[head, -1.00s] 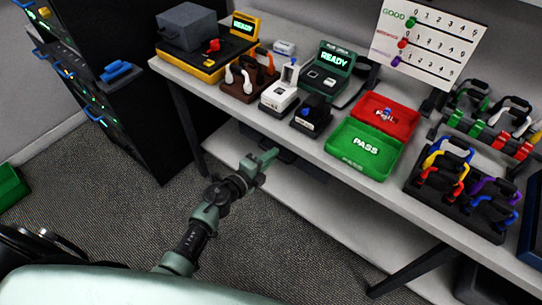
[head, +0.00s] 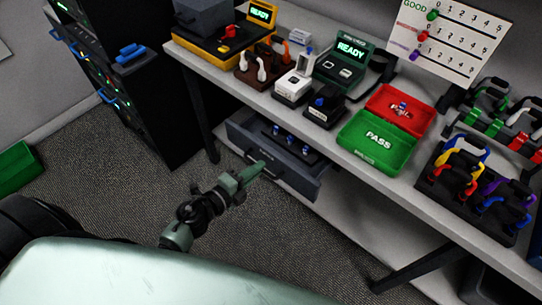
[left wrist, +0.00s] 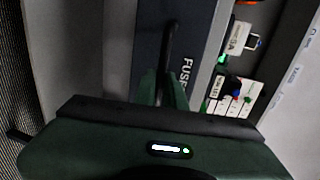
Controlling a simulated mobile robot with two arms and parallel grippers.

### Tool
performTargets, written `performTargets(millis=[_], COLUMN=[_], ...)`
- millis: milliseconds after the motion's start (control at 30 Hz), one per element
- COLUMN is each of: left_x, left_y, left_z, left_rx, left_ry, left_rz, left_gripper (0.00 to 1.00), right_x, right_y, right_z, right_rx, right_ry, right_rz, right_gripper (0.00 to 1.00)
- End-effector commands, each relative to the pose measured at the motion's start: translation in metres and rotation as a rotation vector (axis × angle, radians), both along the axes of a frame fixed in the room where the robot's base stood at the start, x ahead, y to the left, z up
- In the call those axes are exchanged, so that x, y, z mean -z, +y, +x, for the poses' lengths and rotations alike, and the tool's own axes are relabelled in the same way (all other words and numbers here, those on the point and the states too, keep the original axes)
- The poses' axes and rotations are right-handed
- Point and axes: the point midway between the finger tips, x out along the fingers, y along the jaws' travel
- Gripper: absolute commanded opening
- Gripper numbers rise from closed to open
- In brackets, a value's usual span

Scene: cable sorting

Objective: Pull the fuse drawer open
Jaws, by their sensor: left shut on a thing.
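The fuse drawer (head: 307,184) is a dark grey drawer under the table. It stands pulled out toward me, and several small blue-topped fuses (head: 290,141) show inside it. My left gripper (head: 259,167) is at the drawer's front, shut on its dark handle (head: 281,182). In the left wrist view the green fingers (left wrist: 160,88) close around the dark handle bar (left wrist: 171,45), beside the drawer front (left wrist: 190,30) with part of the word FUSE on it. My right gripper is not in view.
The table (head: 262,101) above carries testers, a red Fail tray (head: 420,129), a green PASS tray (head: 375,157) and cable racks. A black rack cabinet (head: 150,100) stands at left. Carpeted floor (head: 120,190) lies open in front.

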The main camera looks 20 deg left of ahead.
Motion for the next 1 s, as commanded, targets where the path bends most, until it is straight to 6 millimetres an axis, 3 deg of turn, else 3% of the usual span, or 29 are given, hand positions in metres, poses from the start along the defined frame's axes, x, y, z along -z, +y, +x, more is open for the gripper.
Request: performTargets(millis=[200,400,967,1000], left_x=[0.004,0.002,0.001,0.001], left_y=[0.016,0.025,0.029,0.029], left_z=[-0.044,-0.067,-0.077,-0.077], left_rx=[-0.001,-0.002,-0.002,-0.002], left_ry=[0.004,0.003,0.001,0.001], left_rz=[0.002,0.001,0.001,0.001], left_gripper=[0.00,0.00,0.00,0.19], right_x=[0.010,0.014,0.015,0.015], right_y=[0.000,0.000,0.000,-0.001], right_z=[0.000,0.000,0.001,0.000], right_rx=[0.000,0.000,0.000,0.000], right_ry=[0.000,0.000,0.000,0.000], right_rz=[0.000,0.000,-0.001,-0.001], right_gripper=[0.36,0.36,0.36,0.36])
